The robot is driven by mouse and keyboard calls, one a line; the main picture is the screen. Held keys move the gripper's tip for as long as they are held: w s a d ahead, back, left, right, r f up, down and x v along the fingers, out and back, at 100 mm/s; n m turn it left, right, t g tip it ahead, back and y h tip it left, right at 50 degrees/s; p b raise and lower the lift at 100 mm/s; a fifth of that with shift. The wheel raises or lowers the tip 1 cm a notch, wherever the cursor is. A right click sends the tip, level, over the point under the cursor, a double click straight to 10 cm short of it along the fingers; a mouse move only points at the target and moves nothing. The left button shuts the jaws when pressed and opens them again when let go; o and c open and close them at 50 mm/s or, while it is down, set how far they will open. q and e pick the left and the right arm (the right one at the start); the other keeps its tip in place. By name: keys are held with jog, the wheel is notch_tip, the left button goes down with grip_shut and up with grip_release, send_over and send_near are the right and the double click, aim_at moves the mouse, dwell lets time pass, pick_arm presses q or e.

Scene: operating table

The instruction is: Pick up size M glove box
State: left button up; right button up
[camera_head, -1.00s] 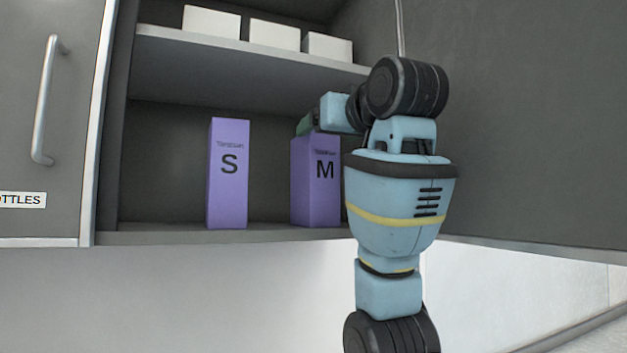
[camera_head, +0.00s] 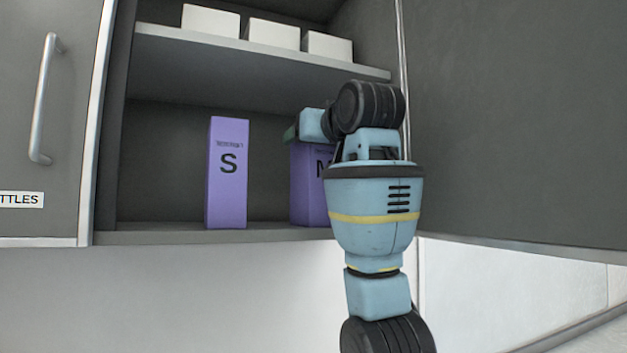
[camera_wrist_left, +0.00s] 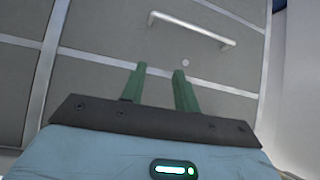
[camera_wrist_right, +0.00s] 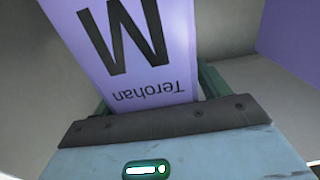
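The purple size M glove box (camera_head: 308,190) stands upright on the lower cabinet shelf, its right part hidden behind my right arm. In the right wrist view the box (camera_wrist_right: 140,50) shows its M and "Terohan" lettering upside down, between the two green fingers. My right gripper (camera_head: 292,133) is at the upper part of the box, with its fingers parted around it. Its fingertips are hidden, and I cannot tell whether the fingers touch the sides. My left gripper (camera_wrist_left: 160,72) is open and empty, facing grey cabinet fronts.
A purple S box (camera_head: 228,175) stands left of the M box, with a gap between them. Several white boxes (camera_head: 273,35) sit on the upper shelf (camera_head: 260,60). The cabinet's right wall or door (camera_head: 510,120) lies right of my arm. A handled door (camera_head: 45,110) is at left.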

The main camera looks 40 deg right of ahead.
jog(key=c, duration=1.4)
jog(key=shift+c, duration=0.3)
jog(key=shift+r, duration=0.1)
